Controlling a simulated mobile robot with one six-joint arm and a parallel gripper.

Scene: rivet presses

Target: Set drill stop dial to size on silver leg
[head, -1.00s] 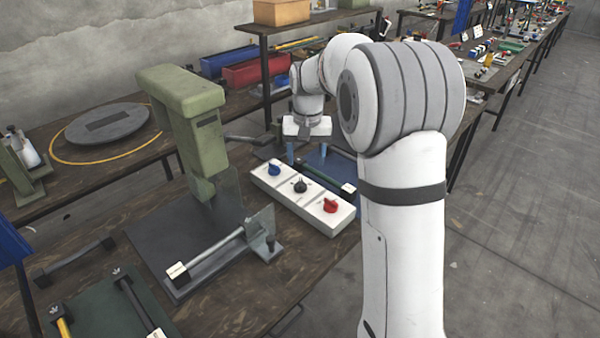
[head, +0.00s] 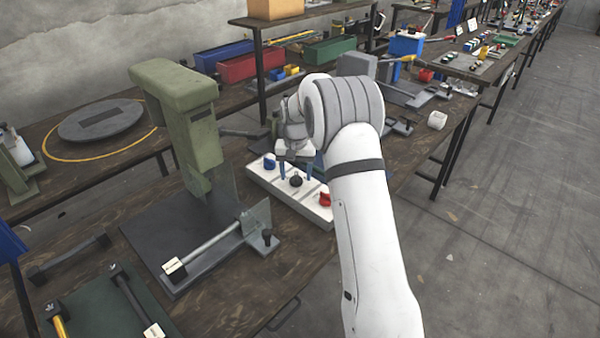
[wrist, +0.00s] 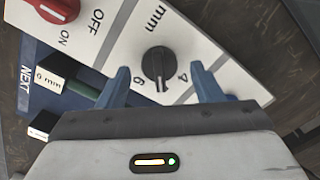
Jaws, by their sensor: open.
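The black dial (wrist: 159,64) sits on the white control panel (wrist: 120,58), with "mm", "6" and "4" printed around it. In the head view the dial (head: 296,180) is the middle of three knobs. My gripper (wrist: 162,78) is open, its blue fingers on either side of the dial with gaps; I cannot tell its height above it. The head view shows my gripper (head: 295,174) over the panel. The dial's exact setting is unclear. The silver leg (head: 212,246) lies across the press base with a white tag (head: 174,267), unreadable here.
A red knob (wrist: 60,8) marked OFF and ON and a blue knob (head: 269,161) flank the dial. A blue mat marked NEXT (wrist: 35,88) holds a tagged leg. The green press (head: 190,125) stands left. A green mat (head: 95,312) with more legs lies in front.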

